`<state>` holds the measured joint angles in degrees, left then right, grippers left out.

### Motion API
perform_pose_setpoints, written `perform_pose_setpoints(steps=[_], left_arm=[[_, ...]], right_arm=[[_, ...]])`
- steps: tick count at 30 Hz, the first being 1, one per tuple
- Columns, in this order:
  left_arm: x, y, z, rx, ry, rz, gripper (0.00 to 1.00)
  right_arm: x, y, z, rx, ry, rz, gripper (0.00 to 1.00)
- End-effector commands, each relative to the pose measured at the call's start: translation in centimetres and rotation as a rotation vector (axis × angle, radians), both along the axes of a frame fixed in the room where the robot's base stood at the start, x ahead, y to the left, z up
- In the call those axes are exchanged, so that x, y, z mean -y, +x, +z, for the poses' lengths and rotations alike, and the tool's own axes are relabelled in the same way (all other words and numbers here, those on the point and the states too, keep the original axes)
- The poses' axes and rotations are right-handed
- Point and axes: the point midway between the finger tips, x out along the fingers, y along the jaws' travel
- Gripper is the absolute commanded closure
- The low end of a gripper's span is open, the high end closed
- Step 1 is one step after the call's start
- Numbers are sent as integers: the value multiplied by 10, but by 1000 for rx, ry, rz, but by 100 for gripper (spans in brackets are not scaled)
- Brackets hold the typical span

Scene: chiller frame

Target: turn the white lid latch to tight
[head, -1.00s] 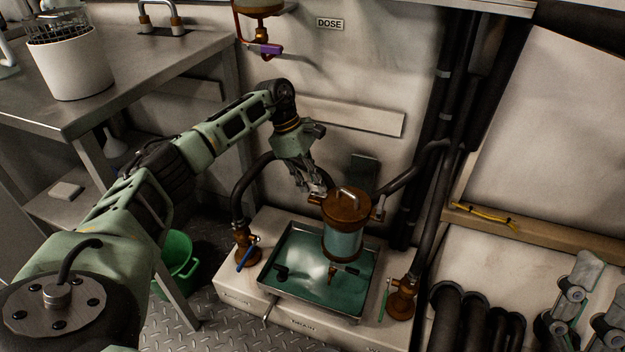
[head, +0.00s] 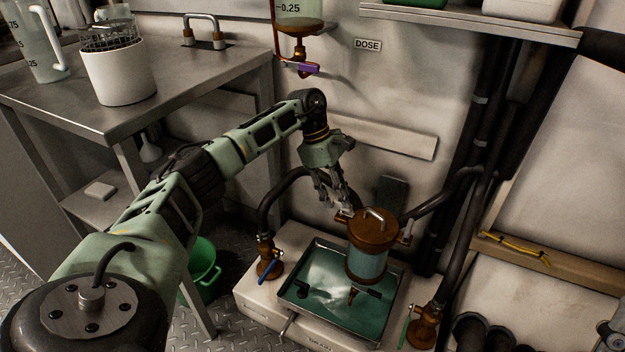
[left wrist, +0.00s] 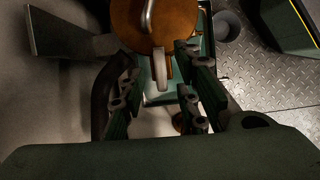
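The vessel with a rust-brown lid (head: 375,226) and metal handle stands over the tray on the bench-top unit. In the left wrist view the lid (left wrist: 178,20) fills the top middle. The white latch (left wrist: 161,72) sticks out from the lid's edge, pointing toward my gripper. My left gripper (head: 342,204) is beside the lid's left edge; in the left wrist view its open fingers (left wrist: 163,92) stand either side of the latch, with gaps visible. Contact cannot be told. In the head view the fingers largely hide the latch.
A metal tray (head: 308,299) of green liquid lies under the vessel. Pipes with a blue-handled valve (head: 267,262) and a green-handled valve (head: 424,325) flank it. A dosing vessel (head: 300,14) hangs above. A steel table (head: 190,75) stands left, a green bucket (head: 204,268) below.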

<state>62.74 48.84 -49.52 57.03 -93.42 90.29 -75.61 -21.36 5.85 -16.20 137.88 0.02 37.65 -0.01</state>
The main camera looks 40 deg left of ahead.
Motion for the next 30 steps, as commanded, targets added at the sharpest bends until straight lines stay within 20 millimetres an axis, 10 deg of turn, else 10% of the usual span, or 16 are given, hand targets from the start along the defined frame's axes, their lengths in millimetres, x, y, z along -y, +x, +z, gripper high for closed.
perform_pose_setpoints(steps=[4,16,30], left_arm=[[-13,-2,34,6,-1,1,70],[-105,-23,29,0,-2,4,70],[-129,-29,29,1,-1,-1,70]], right_arm=[[0,0,0,0,0,0,13],[0,0,1,1,0,-1,13],[0,0,1,1,0,-1,13]])
